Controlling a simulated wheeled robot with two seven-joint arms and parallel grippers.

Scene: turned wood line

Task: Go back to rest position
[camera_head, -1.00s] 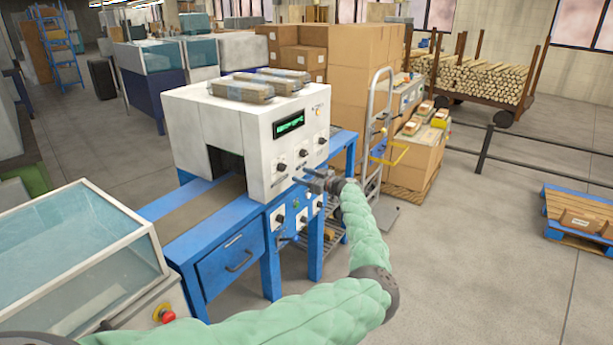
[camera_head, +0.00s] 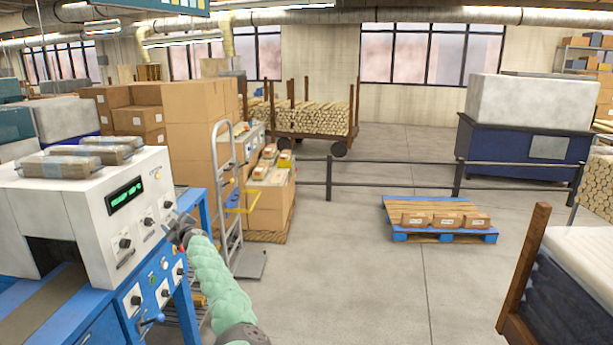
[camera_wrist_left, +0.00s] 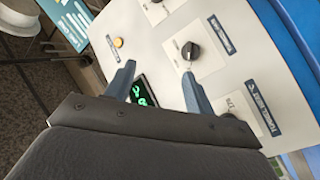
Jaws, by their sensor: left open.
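My left gripper (camera_head: 178,222) is at the end of my green-sleeved arm, in front of the white machine's (camera_head: 80,203) control face. It is open and empty. In the left wrist view its two blue-grey fingers (camera_wrist_left: 158,82) are spread apart, with a green-lit display (camera_wrist_left: 145,92) and a black knob (camera_wrist_left: 190,51) on the white panel beyond them. I cannot tell whether a fingertip touches the panel. The head view also shows the display (camera_head: 125,196) and several knobs. My right gripper is in neither view.
The machine stands on a blue bench (camera_head: 75,315), with wrapped packages (camera_head: 62,165) on top. A hand truck (camera_head: 229,190) and stacked cartons (camera_head: 190,125) stand behind my gripper. A blue-edged pallet (camera_head: 440,219) with small boxes lies to the right. A dark railing (camera_head: 390,189) crosses behind. Open floor lies between.

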